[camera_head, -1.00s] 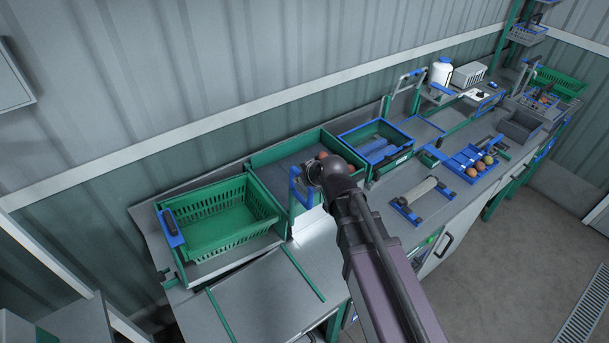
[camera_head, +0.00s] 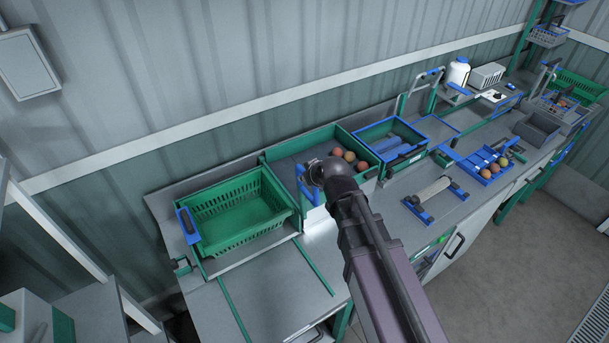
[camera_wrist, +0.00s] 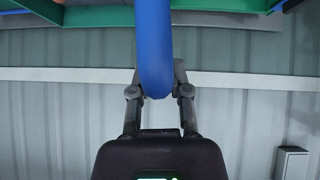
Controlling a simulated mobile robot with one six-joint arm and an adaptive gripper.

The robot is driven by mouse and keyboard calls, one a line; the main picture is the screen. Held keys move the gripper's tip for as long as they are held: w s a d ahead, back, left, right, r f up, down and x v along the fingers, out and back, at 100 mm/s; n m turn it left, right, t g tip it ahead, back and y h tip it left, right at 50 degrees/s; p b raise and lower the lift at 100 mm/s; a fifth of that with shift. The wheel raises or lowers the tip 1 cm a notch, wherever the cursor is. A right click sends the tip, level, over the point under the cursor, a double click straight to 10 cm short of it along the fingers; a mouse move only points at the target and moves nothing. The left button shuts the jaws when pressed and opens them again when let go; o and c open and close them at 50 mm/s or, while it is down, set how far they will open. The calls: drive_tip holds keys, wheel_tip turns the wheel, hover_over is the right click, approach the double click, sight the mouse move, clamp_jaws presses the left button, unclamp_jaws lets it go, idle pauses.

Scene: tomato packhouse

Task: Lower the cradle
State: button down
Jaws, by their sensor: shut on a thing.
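A green crate (camera_head: 229,206) sits in a green frame at the left end of the bench, with a blue dark-gripped handle (camera_head: 188,225) at its left. I cannot tell for sure which part is the cradle. My gripper (camera_head: 318,172) is at the left front of a green-walled bin, shut on a blue handle (camera_head: 305,187). In the wrist view the blue handle (camera_wrist: 154,45) runs between the two fingers of my gripper (camera_wrist: 157,85). A green bar (camera_wrist: 215,5) shows beyond it. My arm hides part of the bin's front.
Several tomatoes (camera_head: 349,156) lie in the green-walled bin (camera_head: 285,165). To its right are a blue-rimmed tray (camera_head: 428,128), a roller (camera_head: 434,190) and a blue tray (camera_head: 466,171) of tomatoes. Bare bench (camera_head: 265,290) lies in front of the crate.

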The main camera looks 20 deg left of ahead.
drive_tip(key=c, duration=0.6)
unclamp_jaws()
drive_tip(key=shift+s+a+r, duration=0.1)
drive_tip(key=shift+a, duration=0.05)
drive_tip(key=shift+o, duration=0.2)
